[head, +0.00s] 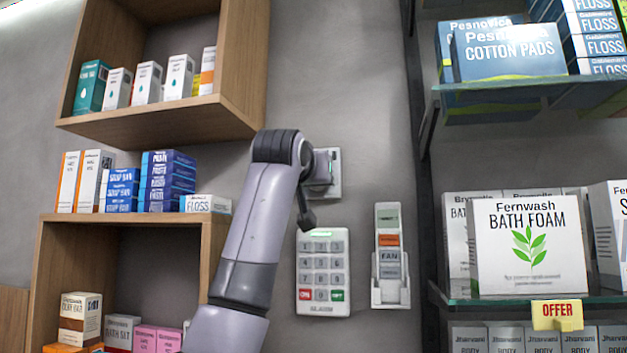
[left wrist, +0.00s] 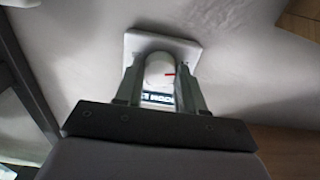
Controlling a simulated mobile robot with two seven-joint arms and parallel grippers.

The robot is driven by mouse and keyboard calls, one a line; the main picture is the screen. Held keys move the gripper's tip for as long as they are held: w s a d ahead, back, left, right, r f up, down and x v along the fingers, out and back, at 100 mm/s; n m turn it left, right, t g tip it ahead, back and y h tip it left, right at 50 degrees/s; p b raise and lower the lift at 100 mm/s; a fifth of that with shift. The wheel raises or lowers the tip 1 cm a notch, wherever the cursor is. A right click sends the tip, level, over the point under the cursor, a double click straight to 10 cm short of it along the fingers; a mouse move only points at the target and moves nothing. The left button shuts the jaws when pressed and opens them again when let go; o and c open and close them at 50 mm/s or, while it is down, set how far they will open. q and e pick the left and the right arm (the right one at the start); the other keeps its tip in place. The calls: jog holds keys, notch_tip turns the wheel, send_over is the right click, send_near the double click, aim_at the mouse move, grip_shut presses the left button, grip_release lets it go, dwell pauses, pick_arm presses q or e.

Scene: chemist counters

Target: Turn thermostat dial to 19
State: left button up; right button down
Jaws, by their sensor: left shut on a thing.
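The thermostat shows as a pale square plate (head: 336,166) on the grey wall in the head view, partly covered by my left gripper (head: 318,172). In the left wrist view the plate (left wrist: 185,44) is flat on the wall, and its round white dial (left wrist: 157,72) stands between the two fingers of my left gripper (left wrist: 160,76). The gripper is shut on the dial, one finger on each side. A small dark label with light letters shows below the dial, too small to read fully. My right gripper is in neither view.
A keypad (head: 323,271) is on the wall just below the thermostat, with a fan remote in a holder (head: 390,257) to its right. Wooden shelves (head: 160,121) with boxes stand left. Glass shelves (head: 530,96) with boxes stand right.

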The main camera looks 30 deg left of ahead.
pick_arm(q)
jog(key=shift+f, duration=0.1)
jog(key=o, duration=1)
jog(key=shift+o, duration=0.2)
jog(key=b+v, duration=0.3)
jog(key=v, duration=0.4)
